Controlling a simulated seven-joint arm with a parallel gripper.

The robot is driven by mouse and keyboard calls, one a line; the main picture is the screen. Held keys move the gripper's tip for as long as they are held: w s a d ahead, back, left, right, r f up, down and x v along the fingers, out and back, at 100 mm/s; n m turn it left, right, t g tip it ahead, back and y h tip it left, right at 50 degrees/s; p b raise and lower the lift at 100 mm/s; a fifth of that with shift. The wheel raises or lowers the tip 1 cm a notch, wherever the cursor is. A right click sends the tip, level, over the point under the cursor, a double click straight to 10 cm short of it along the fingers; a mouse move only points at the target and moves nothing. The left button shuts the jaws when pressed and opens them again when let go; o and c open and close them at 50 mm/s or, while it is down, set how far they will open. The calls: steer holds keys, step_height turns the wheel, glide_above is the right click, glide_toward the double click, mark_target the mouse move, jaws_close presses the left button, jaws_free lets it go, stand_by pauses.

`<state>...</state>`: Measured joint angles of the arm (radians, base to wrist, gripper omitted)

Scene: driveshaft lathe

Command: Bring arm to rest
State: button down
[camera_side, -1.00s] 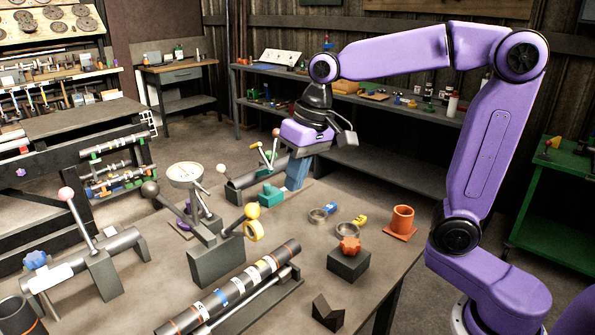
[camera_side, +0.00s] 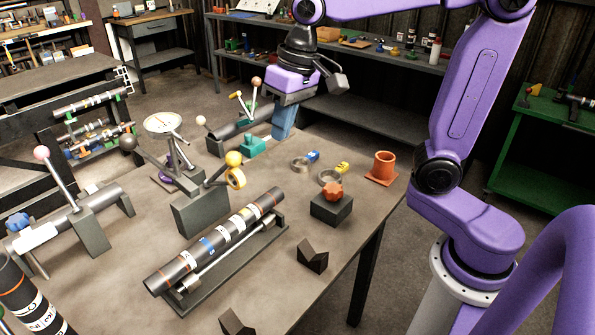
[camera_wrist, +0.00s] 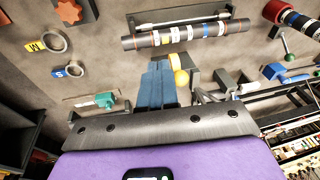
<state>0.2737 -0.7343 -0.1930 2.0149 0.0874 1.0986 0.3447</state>
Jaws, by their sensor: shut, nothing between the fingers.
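My purple arm reaches in from the right in the side view. My gripper (camera_side: 284,123) has blue fingers pointing down at the far end of the workbench (camera_side: 330,235). In the wrist view the fingers (camera_wrist: 157,85) lie close together, with nothing seen between them. The gripper is near the teal block (camera_side: 251,147), which shows to the left of the fingers in the wrist view (camera_wrist: 103,101). A striped driveshaft (camera_side: 215,243) lies on a dark cradle on the bench, well apart from the gripper.
A dial gauge (camera_side: 163,123) and a stand with a yellow ball (camera_side: 233,158) rise mid-bench. Two rings (camera_side: 330,177), an orange cup (camera_side: 383,166), a block with an orange knob (camera_side: 331,207) and V-blocks (camera_side: 312,256) stand at the right. A shelf (camera_side: 400,62) is behind.

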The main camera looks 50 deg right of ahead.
steer(key=s+d+f+n, duration=0.1)
steer(key=s+f+n, duration=0.2)
steer(key=s, duration=0.4)
steer(key=s+d+f+n+g+h, duration=0.1)
steer(key=s+d+f+n, duration=0.1)
steer(key=s+f+n, duration=0.2)
steer(key=s+d+f+n, duration=0.2)
steer(key=s+f+n, duration=0.1)
steer(key=s, duration=0.7)
steer(key=shift+f+n+g+h, duration=0.3)
steer(key=shift+n+g, duration=0.1)
steer(key=shift+n, duration=0.4)
